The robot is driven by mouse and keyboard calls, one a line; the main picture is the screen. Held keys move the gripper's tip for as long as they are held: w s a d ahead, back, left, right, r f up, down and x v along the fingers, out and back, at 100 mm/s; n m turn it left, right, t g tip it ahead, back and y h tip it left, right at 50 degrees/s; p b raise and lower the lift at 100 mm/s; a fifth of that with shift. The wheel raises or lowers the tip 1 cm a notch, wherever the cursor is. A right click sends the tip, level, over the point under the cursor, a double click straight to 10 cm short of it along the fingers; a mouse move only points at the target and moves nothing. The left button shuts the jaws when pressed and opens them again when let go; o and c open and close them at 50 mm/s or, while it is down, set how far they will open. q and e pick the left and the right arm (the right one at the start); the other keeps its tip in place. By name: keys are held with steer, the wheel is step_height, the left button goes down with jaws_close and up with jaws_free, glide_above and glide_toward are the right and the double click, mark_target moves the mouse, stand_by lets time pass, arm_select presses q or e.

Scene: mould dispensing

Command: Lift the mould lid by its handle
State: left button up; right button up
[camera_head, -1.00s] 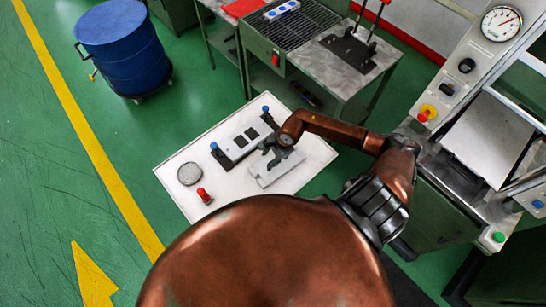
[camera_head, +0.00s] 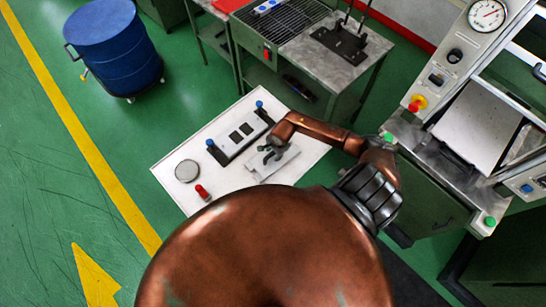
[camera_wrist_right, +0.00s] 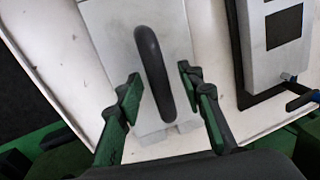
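The mould lid is a flat pale grey plate (camera_head: 284,166) lying on the white table. It also shows in the right wrist view (camera_wrist_right: 114,30), with a black arched handle (camera_wrist_right: 152,75) standing along its middle. My right gripper (camera_head: 272,155) is low over the lid. In the right wrist view its green-tipped fingers (camera_wrist_right: 161,84) are open, one on each side of the handle, with gaps between. The mould base (camera_head: 238,138), with dark square cavities and blue knobs, lies beside the lid; part of it shows in the wrist view (camera_wrist_right: 262,60). My left gripper is not in view.
The white table (camera_head: 172,160) also holds a grey round disc (camera_head: 187,170) and a red-topped piece (camera_head: 202,191). A press machine (camera_head: 445,130) stands at the right. A workbench (camera_head: 330,55) is behind, and a blue barrel (camera_head: 115,50) at the upper left.

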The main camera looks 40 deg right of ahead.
steer(key=shift+c, duration=0.7)
jaws_close()
steer(key=shift+w+r, duration=0.1)
